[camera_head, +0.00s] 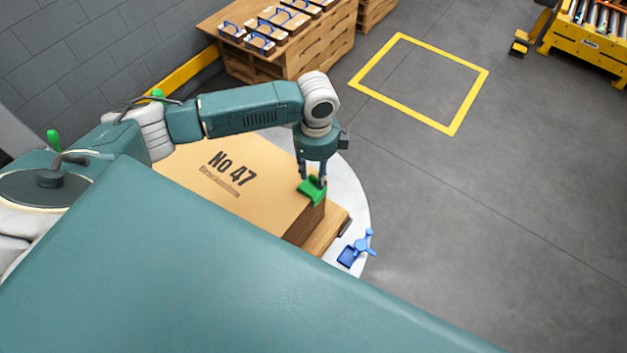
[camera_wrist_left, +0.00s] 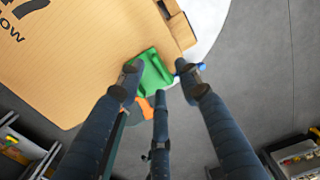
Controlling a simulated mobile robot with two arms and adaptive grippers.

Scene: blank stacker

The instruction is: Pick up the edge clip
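My left gripper (camera_head: 313,180) points down, right at the clip. In the left wrist view my left gripper (camera_wrist_left: 160,76) has its dark fingers spread apart, around the clip's near end. Whether a finger touches it, I cannot tell. My right gripper is not in view.
The box stands on a round pale table (camera_head: 356,190). A blue clamp-like piece (camera_head: 357,248) lies at the table's edge. A wooden pallet stack (camera_head: 300,55) with several small boxes stands behind. A yellow floor square (camera_head: 467,103) and a yellow roller stand (camera_head: 590,45) are farther off.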

